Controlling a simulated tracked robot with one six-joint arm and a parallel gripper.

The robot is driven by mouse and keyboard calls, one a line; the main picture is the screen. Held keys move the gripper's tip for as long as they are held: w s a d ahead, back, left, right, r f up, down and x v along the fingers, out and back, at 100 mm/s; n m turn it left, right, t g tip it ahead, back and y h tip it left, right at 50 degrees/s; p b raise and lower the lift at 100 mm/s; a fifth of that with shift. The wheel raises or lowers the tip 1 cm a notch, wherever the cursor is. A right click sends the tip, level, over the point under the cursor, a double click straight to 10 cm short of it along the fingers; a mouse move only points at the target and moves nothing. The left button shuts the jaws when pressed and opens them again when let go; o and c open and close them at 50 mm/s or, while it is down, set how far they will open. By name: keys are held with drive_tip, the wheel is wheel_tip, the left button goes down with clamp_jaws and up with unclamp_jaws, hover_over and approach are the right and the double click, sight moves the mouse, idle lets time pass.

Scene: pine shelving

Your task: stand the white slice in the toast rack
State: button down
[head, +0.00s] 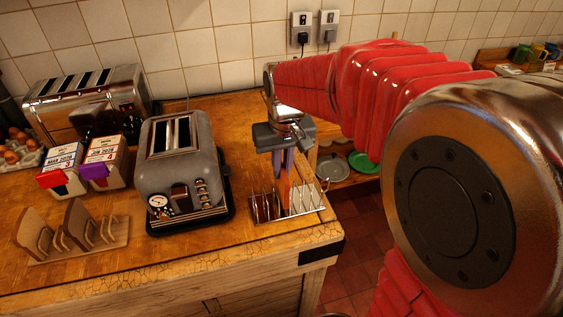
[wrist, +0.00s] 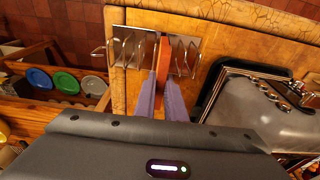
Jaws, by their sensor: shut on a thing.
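The metal toast rack (head: 306,207) stands on the wooden counter near its right corner; it also shows in the wrist view (wrist: 130,47). My gripper (head: 284,171) points down above the rack, its purple-grey fingers (wrist: 164,80) shut on a slice. The slice (head: 284,188) looks orange-brown and is seen nearly edge-on in the wrist view (wrist: 164,52). It is upright, among the rack's wires near the middle. I cannot tell whether its lower edge rests on the rack base. The slice's white face is not visible.
A grey toaster (head: 180,170) stands left of the rack. A wooden rack (head: 85,245) with brown slices is at the far left, near two calendar-marked boxes (head: 105,160). A chrome toaster (head: 85,97) stands behind. Plates (head: 362,162) lie on a lower shelf at right.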

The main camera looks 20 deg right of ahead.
drive_tip(key=shift+f, duration=0.2)
drive_tip(key=c, duration=1.7)
unclamp_jaws()
drive_tip(key=shift+c, duration=0.2)
drive_tip(key=shift+r, duration=0.1)
wheel_tip(320, 180, up, 13)
drive_tip(key=s, duration=0.2)
drive_tip(key=shift+r, duration=0.2)
